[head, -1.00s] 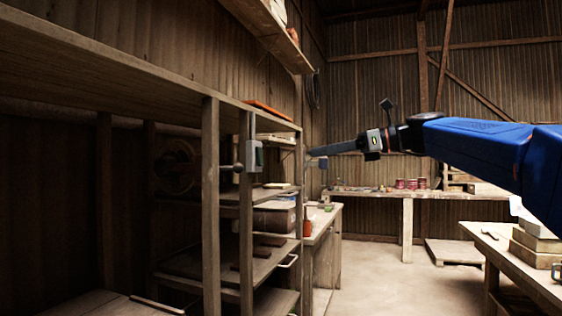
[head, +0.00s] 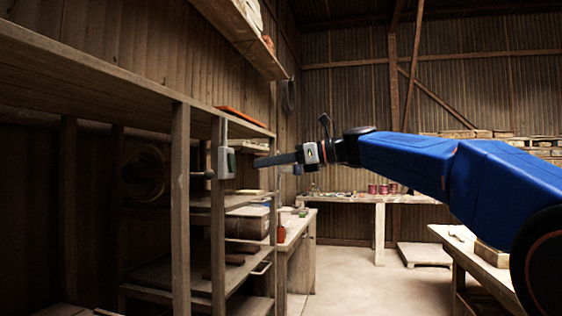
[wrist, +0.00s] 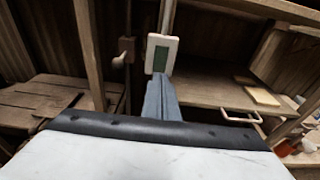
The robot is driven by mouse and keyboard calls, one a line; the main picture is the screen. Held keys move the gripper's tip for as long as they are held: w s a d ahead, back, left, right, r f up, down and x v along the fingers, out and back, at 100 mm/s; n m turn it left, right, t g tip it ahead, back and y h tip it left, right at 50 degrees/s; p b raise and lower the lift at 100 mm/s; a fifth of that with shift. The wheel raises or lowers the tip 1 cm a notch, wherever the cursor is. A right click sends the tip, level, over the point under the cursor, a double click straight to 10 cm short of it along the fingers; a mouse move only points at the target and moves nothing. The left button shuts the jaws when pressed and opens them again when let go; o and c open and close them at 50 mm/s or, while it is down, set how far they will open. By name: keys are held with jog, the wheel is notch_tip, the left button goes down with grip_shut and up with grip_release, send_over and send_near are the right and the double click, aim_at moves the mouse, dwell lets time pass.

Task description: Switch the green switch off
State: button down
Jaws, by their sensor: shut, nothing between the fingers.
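The green switch (head: 226,161) is a pale plate with a green rocker, mounted on a wooden shelf post. In the wrist view the green switch (wrist: 161,58) faces me just beyond my fingertips. Whether its rocker is tipped on or off is too small to tell. My gripper (head: 257,162) is shut and empty, its fingers pointing left at the switch with a small gap in the head view. In the wrist view my gripper (wrist: 161,80) lies just below the green part, its tips close to the plate's lower edge; contact cannot be told.
A wooden shelf unit (head: 181,215) fills the left, with a knob-like handle (wrist: 124,52) left of the switch in the wrist view. A metal drawer handle (wrist: 240,117) sits lower right. A workbench (head: 455,245) stands at right. The floor (head: 350,275) between is clear.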

aim_at(234, 169)
jog(key=shift+x, duration=3)
jog(key=shift+w+a+f, duration=0.1)
jog(key=shift+a+f, duration=0.1)
jog(key=shift+a, duration=0.1)
jog(key=shift+d, duration=0.15)
